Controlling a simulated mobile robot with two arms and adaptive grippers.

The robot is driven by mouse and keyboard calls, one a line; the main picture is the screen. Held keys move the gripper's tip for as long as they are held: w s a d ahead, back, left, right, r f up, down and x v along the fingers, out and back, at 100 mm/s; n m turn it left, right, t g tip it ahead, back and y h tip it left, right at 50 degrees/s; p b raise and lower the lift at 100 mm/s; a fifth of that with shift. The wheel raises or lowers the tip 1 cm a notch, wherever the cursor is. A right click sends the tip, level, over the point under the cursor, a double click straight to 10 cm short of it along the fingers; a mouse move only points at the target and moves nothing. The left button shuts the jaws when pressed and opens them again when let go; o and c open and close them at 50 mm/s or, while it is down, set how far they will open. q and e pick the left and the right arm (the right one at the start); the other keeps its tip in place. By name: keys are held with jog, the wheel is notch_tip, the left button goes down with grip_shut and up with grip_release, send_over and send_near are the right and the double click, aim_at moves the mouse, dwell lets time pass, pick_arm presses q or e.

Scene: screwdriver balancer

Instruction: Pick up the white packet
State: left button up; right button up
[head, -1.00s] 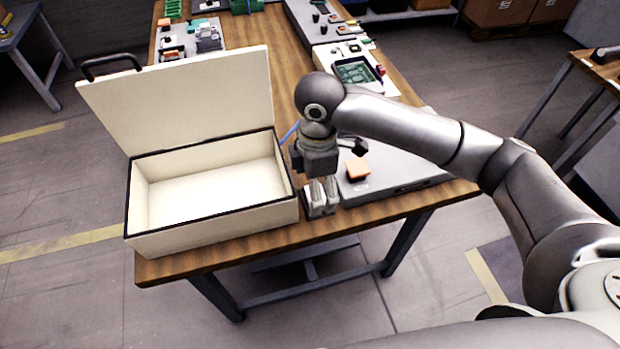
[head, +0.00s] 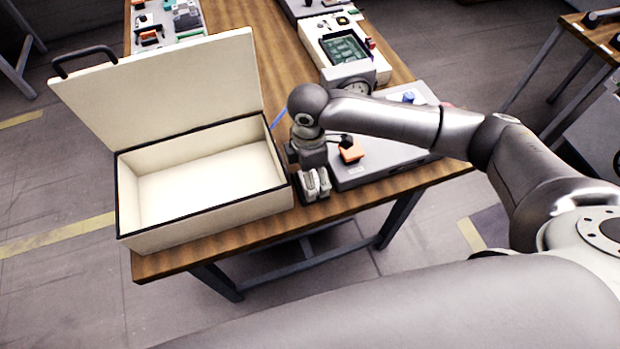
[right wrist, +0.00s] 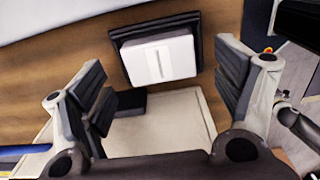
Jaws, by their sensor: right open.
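The white packet (right wrist: 160,60) is a small white block with a thin line down its face, seated in a dark square holder (right wrist: 120,34) on the wooden bench in the right wrist view. My right gripper (right wrist: 168,88) is open, its two dark-padded fingers wide apart on the left and right of the packet, apart from it. In the head view my right gripper (head: 314,185) points down near the bench's front edge, between the open case and the grey unit. The packet is hard to tell from the fingertips there. My left gripper is not in view.
An open cream case (head: 205,222) with a raised lid stands left of my right gripper. A grey unit (head: 380,170) with an orange part (head: 351,152) is close on its right.

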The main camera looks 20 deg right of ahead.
jog(key=shift+f, duration=0.9)
jog(key=shift+c, duration=0.3)
jog(key=c, duration=0.5)
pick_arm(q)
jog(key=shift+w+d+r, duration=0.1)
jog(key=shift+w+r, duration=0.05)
pick_arm(e)
jog(key=c, duration=0.6)
jog(key=shift+o, duration=0.2)
jog(key=shift+r, duration=0.15)
jog(key=shift+r, duration=0.6)
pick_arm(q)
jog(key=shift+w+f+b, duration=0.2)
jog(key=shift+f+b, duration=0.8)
pick_arm(e)
jog(key=s+d+r, duration=0.2)
jog(key=s+r, duration=0.9)
jog(key=s, duration=0.3)
jog(key=shift+r, duration=0.3)
